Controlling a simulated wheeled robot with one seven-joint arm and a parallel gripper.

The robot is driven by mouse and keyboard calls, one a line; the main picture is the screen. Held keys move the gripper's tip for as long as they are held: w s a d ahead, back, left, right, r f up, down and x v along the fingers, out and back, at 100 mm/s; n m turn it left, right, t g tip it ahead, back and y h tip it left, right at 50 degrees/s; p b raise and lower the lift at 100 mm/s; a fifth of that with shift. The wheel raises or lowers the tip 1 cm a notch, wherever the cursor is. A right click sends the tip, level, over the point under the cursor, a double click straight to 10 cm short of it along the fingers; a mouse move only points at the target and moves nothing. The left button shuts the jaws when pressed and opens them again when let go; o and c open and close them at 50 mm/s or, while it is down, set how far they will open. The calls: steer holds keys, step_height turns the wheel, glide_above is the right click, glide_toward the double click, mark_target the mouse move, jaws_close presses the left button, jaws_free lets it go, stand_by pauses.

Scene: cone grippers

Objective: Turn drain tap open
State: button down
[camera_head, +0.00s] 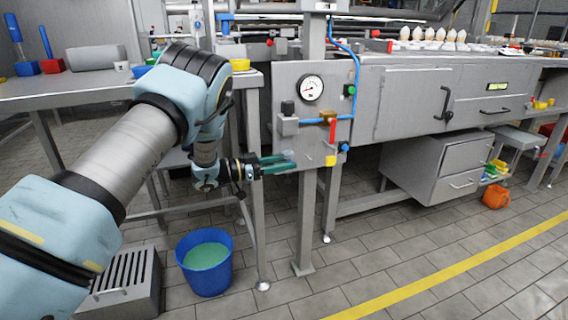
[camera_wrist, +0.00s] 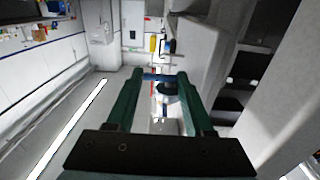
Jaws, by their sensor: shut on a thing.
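My gripper (camera_head: 290,160) reaches in from the left in the head view, at the lower left part of a grey panel (camera_head: 285,95). Its two green fingers point to the right. In the wrist view the fingertips (camera_wrist: 162,80) are closed on a small blue piece, which I take to be the handle of the drain tap (camera_wrist: 160,77).
A blue bucket (camera_head: 206,280) with green contents stands on the floor below. A grey table (camera_head: 60,95) is at the left.

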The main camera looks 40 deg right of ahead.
steer(key=shift+r, duration=0.1)
steer(key=shift+c, duration=1.4)
jaws_free()
steer(key=shift+n+t, duration=0.3)
steer(key=shift+t, duration=0.2)
